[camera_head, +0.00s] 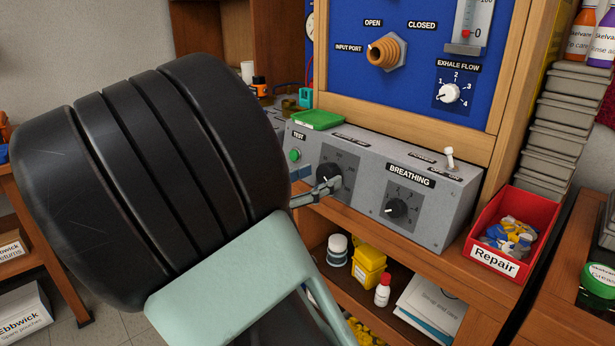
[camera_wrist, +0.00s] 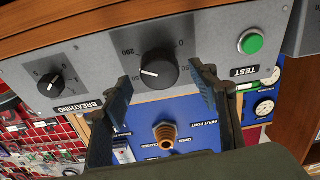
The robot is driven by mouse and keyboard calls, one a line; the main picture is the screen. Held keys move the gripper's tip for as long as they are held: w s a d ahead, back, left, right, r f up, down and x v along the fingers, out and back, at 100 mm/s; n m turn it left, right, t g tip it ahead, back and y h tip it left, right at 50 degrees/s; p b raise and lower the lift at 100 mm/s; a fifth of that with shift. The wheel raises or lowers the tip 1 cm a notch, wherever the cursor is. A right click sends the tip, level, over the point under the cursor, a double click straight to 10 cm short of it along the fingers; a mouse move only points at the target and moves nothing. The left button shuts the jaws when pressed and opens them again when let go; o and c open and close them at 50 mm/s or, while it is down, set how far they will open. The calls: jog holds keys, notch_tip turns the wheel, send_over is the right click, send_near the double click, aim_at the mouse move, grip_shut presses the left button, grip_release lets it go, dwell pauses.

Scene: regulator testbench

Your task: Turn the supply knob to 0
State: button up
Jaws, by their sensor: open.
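The large black knob (camera_head: 328,172) sits on the sloped grey panel between the green TEST button and the BREATHING knob. Its own label is partly hidden in the head view. In the wrist view this knob (camera_wrist: 158,70) has a white mark on its left side, pointing away from the 0 at its upper right; 200 is printed at its upper left. My gripper (camera_head: 312,186) is open in front of the panel. In the wrist view its fingers (camera_wrist: 161,88) stand apart, one to each side of the knob; I cannot tell whether either touches it.
The BREATHING knob (camera_head: 396,208) is to the right, with a toggle switch (camera_head: 450,158) above it. The green TEST button (camera_head: 295,155) is close on the left. A green tray (camera_head: 318,119) sits on the panel's top, and a red Repair bin (camera_head: 515,235) stands at the right.

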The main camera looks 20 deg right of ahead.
jog(key=shift+x, duration=1.25)
jog(key=c, duration=1.2)
